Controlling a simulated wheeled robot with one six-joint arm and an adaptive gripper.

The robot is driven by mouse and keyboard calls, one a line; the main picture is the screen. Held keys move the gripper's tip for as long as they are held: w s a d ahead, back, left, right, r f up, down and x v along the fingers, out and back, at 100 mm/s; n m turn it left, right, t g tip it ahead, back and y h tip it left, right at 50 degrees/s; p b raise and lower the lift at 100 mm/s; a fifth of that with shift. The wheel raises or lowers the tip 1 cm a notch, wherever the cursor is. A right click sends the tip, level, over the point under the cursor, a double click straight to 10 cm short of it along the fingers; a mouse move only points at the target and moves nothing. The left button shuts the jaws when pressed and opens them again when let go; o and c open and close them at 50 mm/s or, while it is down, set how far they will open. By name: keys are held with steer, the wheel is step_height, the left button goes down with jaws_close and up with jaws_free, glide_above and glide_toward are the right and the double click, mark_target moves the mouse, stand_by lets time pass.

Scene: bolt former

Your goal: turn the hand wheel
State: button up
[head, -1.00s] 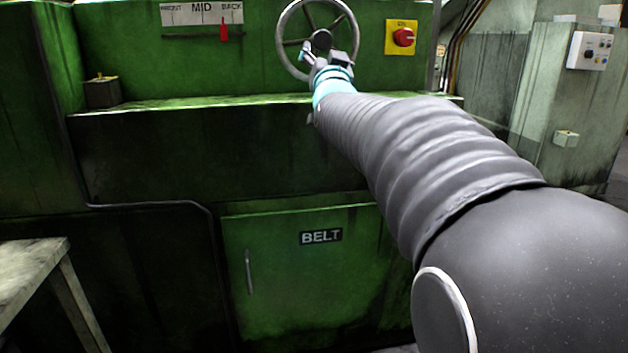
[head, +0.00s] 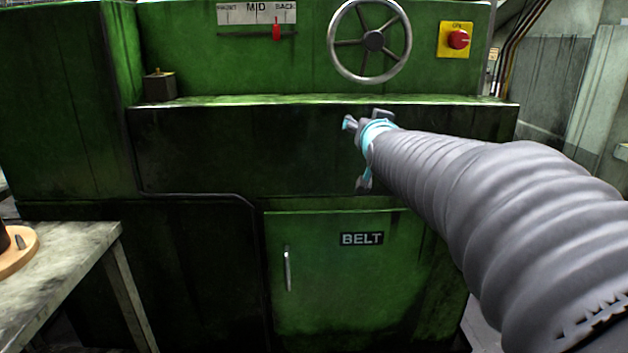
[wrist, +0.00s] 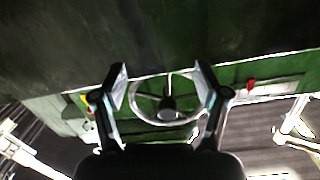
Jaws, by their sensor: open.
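The hand wheel (head: 341,62) is a grey metal ring with spokes and a dark hub, mounted on the green machine's upper panel. My gripper (head: 360,120) is below the wheel in the head view, in front of the dark band under the ledge, apart from the wheel. In the wrist view, my gripper (wrist: 160,80) is open with nothing between its fingers. The wheel (wrist: 168,121) shows there beyond and between the two fingers, with its whole ring nearly in view.
A red switch on a yellow plate (head: 456,40) is right of the wheel. A red pointer (head: 276,30) sits under the FRONT-MID-BACK scale. A ledge (head: 300,102) juts below the wheel. The BELT door (head: 350,290) is lower. A table (head: 80,262) stands at left.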

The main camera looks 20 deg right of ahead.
steer(key=s+a+f+n+g+y, duration=0.1)
steer(key=s+a+f+g, duration=0.2)
steer(key=f, duration=0.7)
steer(key=shift+s+g+y+p, duration=0.45)
steer(key=shift+s+g, duration=0.15)
steer(key=shift+s, duration=0.6)
stand_by(0.6)
